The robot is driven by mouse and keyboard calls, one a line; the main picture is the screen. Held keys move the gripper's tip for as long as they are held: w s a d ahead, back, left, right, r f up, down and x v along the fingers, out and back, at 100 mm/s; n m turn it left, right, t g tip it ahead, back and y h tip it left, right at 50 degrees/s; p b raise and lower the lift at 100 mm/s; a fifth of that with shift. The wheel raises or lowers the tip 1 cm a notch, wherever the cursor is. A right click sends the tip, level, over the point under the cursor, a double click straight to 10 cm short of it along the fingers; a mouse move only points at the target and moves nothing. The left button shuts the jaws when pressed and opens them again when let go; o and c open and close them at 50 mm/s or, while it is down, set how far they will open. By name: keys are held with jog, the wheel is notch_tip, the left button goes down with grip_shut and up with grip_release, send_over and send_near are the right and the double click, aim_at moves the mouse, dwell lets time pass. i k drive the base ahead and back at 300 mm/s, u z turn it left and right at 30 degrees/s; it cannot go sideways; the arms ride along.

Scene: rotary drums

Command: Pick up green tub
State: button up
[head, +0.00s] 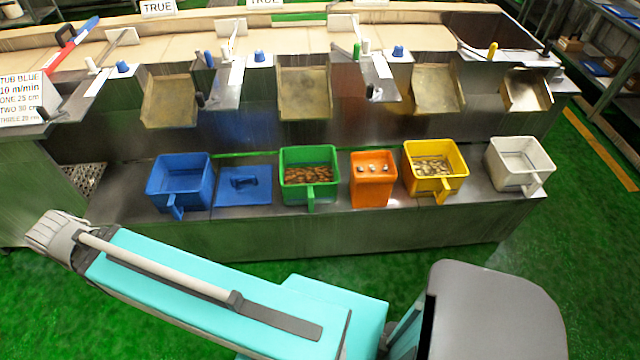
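The green tub (296,156) stands upright on the steel ledge, in the middle of a row of tubs, below a metal chute. It is partly filled with brown pieces. Its green handle (311,197) sticks out at the front, toward me. My turquoise arm lies across the lower part of the head view, in front of the ledge and apart from the tub. The fingers of my gripper do not show in this view.
Chutes (304,92) overhang behind. Green floor lies in front.

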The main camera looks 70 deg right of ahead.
aim_at(309, 176)
jog(key=z, duration=2.35)
jog(key=k, duration=0.6)
jog(key=u, duration=0.1)
jog(key=i, duration=0.5)
jog(key=z, duration=0.05)
